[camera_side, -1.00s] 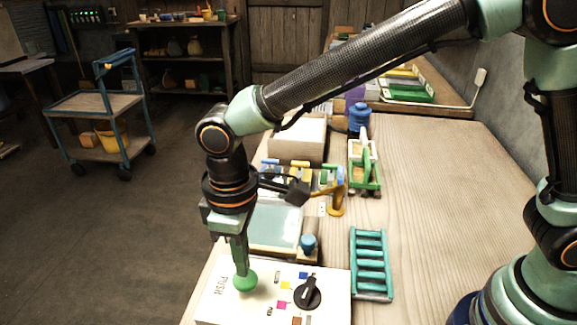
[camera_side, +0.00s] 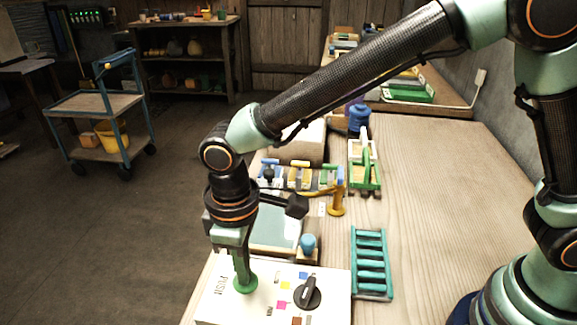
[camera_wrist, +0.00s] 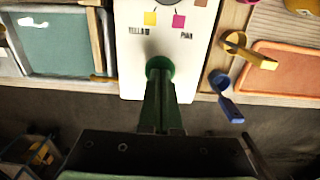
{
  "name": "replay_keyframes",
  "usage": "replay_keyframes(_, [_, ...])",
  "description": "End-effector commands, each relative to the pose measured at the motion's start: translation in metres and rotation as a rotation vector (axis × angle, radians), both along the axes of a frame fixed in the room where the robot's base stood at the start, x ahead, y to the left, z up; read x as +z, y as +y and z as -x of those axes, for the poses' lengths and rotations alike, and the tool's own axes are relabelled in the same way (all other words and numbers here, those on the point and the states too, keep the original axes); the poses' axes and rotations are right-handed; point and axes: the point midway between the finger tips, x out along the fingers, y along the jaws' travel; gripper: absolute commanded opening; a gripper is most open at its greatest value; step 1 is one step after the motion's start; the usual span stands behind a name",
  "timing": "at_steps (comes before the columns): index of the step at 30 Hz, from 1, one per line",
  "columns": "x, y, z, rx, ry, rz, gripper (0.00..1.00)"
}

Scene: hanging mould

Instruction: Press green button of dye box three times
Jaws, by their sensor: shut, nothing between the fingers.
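The dye box (camera_side: 225,303) is a white box at the front of the table, with a black knob (camera_side: 308,294) and coloured squares on its top. Its round green button (camera_side: 246,284) is at the left part of the top, near the PUSH lettering. My gripper (camera_side: 242,278) points straight down, shut and empty, with its fingertips on the green button as far as I can see. In the wrist view the shut fingers reach the green button (camera_wrist: 160,65) and cover part of it.
A teal rack (camera_side: 371,264) lies right of the box. A framed pale panel (camera_side: 275,228) with a blue knob (camera_side: 308,243) stands just behind it. A green-framed carrier (camera_side: 364,165) stands farther back. The table's right side is clear.

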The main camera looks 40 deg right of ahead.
Motion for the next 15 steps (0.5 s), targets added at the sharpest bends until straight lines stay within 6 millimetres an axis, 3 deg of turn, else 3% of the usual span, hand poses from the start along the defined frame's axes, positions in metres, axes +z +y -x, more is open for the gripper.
replay_keyframes(5, [-0.0078,-0.0006,0.0006,0.000,0.002,0.002,0.00])
replay_keyframes(15, [-0.0015,-0.0003,0.0003,0.000,0.001,0.001,0.00])
